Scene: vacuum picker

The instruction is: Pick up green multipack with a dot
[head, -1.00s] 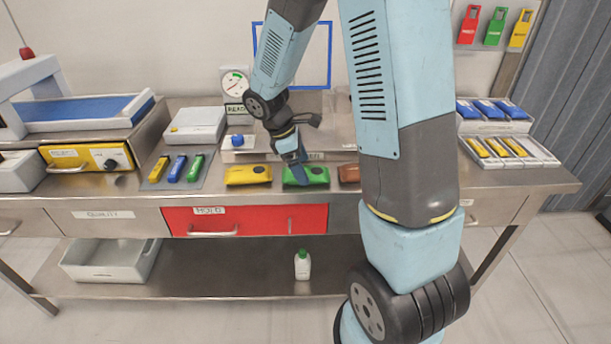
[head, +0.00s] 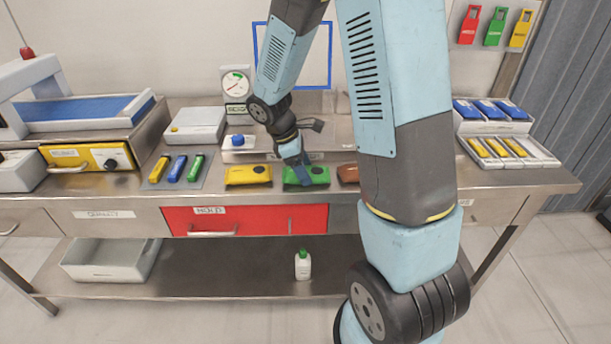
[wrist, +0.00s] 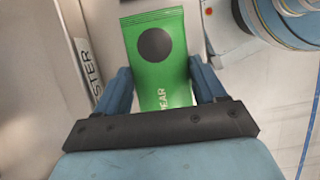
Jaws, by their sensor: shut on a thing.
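The green multipack (head: 318,174) with a dark round dot lies on the metal bench, in the middle of a row of packs in the head view. My gripper (head: 297,178) is at its left part, pointing down. In the wrist view the green pack (wrist: 158,72) with its black dot and part of a printed word shows between the two blue fingers of my gripper (wrist: 165,90). The fingers are shut on its sides. The fingertips are partly hidden in the head view, and I cannot tell whether the pack is clear of the bench.
A yellow pack (head: 246,175) with a dot lies to the left and a brown pack (head: 348,173) to the right, partly behind my arm. A gauge (head: 236,85) stands behind. A red drawer (head: 245,220) is below the bench's front edge.

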